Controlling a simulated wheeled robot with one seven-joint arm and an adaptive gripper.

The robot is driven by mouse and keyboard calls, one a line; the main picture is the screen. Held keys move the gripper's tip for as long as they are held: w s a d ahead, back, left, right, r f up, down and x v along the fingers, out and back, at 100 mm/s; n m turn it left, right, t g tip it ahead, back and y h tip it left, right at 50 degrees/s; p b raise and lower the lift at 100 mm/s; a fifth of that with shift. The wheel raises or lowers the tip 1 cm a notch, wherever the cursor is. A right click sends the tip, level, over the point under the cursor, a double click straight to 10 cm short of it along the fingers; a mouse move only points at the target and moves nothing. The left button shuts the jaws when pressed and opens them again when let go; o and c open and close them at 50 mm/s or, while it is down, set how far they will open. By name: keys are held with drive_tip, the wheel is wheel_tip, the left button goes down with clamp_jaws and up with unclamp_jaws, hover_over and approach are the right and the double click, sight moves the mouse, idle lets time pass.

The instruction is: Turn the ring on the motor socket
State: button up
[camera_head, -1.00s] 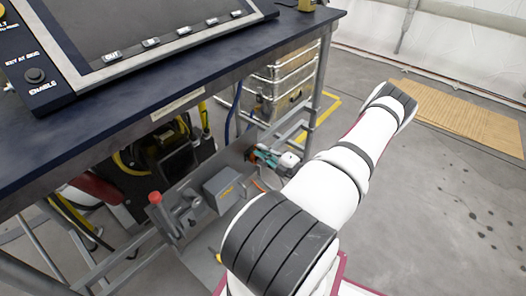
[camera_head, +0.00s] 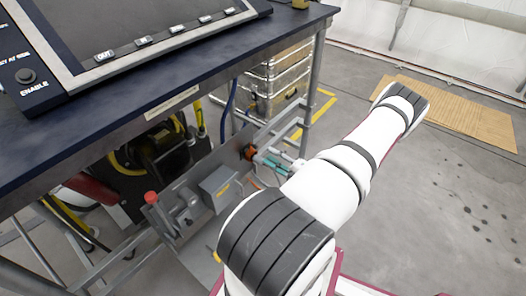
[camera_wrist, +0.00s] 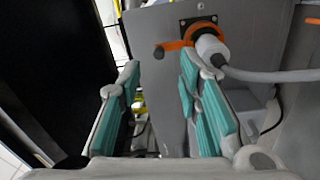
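The motor socket (camera_wrist: 198,24) is on a grey panel in the upper part of the wrist view, with an orange ring (camera_wrist: 188,32) around it. An orange tab (camera_wrist: 174,45) with a dark end sticks out to the left. A white plug (camera_wrist: 210,48) with a grey cable sits in the socket. My gripper (camera_wrist: 160,72) is open and empty, its teal-padded fingers apart below and left of the socket; the right fingertip is close under the tab. Contact cannot be told. In the head view the orange socket (camera_head: 249,152) shows just left of my gripper (camera_head: 268,163).
A grey box (camera_head: 219,188) and a red-topped lever (camera_head: 151,198) are on the panel left of the socket. The dark blue table (camera_head: 150,118) overhangs this area. Metal cases (camera_head: 272,85) stand behind. Open floor lies to the right.

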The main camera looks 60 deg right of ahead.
drive_tip(key=shift+v, duration=2.8)
